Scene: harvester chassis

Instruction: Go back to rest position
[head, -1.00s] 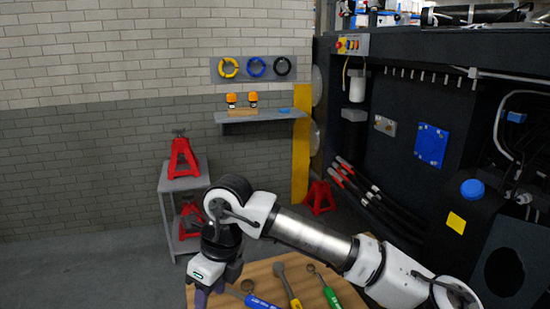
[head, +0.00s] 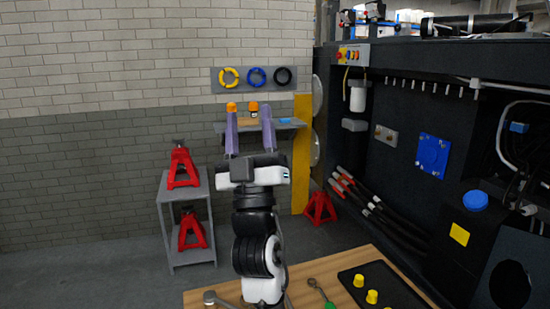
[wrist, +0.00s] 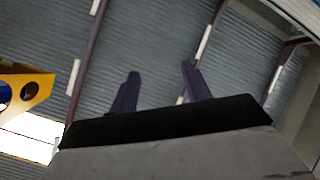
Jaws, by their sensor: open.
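My gripper (head: 250,130) is raised upright in the middle of the head view, above the wooden table (head: 345,262). Its two purple fingers point up and stand wide apart, with nothing between them. They overlap the wall shelf in the picture. In the wrist view my gripper (wrist: 160,92) also shows open and empty, with the ceiling behind it.
The table holds a green-handled tool (head: 322,293) and a black tray (head: 400,297) with yellow caps. Left stands a grey rack (head: 188,222) with red jack stands. The black chassis (head: 395,90) fills the right. A yellow bracket-like part (wrist: 38,88) is at the wrist view's left.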

